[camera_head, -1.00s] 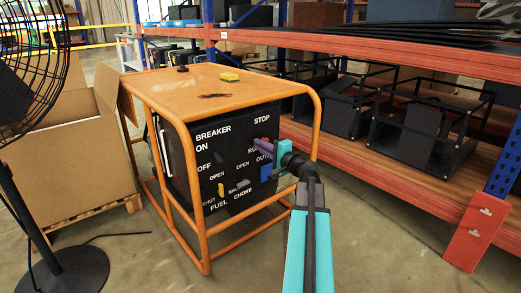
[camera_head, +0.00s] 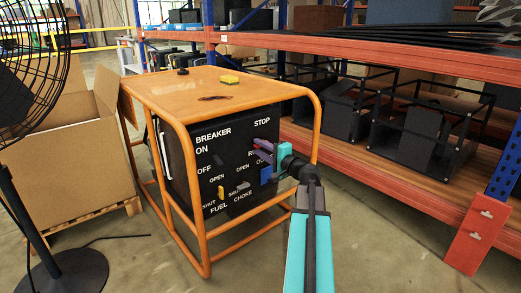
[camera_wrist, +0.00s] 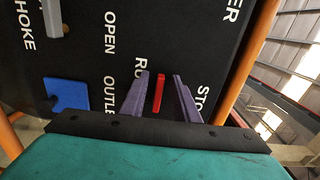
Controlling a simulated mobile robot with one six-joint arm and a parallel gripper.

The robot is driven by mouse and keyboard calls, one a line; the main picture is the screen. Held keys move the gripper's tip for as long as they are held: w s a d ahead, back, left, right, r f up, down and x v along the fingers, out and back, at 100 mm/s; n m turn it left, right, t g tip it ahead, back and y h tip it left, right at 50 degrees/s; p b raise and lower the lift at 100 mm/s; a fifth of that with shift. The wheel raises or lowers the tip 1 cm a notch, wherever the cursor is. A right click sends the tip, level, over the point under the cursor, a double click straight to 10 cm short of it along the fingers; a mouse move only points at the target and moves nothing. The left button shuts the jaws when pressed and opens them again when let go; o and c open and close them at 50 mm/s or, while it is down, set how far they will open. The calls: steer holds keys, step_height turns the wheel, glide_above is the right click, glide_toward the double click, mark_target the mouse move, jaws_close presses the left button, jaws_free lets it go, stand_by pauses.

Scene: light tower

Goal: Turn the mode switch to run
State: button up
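The mode switch is a small red lever (camera_wrist: 159,93) on the black panel (camera_head: 240,160) of the orange-framed generator. In the wrist view it lies between the STOP label and the partly hidden RUN label. My gripper (camera_wrist: 163,88) has its two purple fingers apart, one on each side of the red lever, with a visible gap on both sides. In the head view my gripper (camera_head: 262,149) is at the right part of the panel, and its fingers largely hide the switch. Which label the lever points to is hard to tell.
A blue outlet block (camera_head: 266,175) sits just below my gripper. A yellow fuel lever (camera_head: 221,192) and grey choke lever (camera_head: 243,186) are lower left. Orange frame tubes (camera_head: 317,125) border the panel. Shelving (camera_head: 400,55) stands at right.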

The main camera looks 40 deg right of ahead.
steer(key=shift+s, duration=0.15)
steer(key=s+a+p, duration=0.1)
steer(key=s+p, duration=0.4)
steer(key=s, duration=0.8)
steer(key=shift+s, duration=0.25)
